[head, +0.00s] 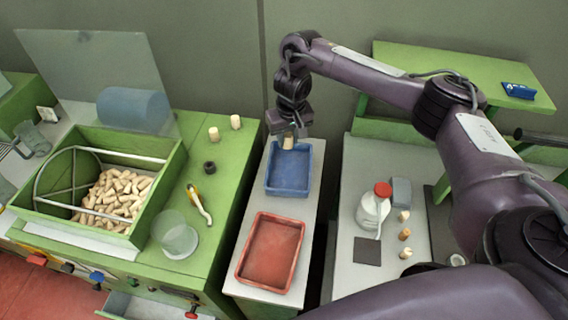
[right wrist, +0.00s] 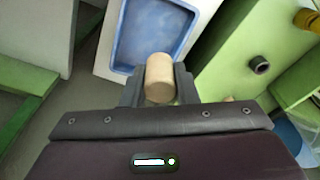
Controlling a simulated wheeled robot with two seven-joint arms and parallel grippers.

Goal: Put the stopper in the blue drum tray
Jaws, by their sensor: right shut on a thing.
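A cork stopper (right wrist: 160,78) is held between the fingers of my right gripper (head: 288,138), which is shut on it. In the head view the stopper (head: 288,143) shows just below the fingers, over the far end of the blue tray (head: 290,170). The blue tray also shows in the right wrist view (right wrist: 150,35), beyond the stopper, and its visible floor is empty. I cannot tell the exact height of the stopper above the tray. My left gripper is not in view.
A red tray (head: 270,252) sits nearer on the same narrow white stand. To the left, a green bench holds a bin of many corks (head: 115,195), a clear beaker (head: 174,234) and loose corks. To the right are a red-capped bottle (head: 374,208) and several corks.

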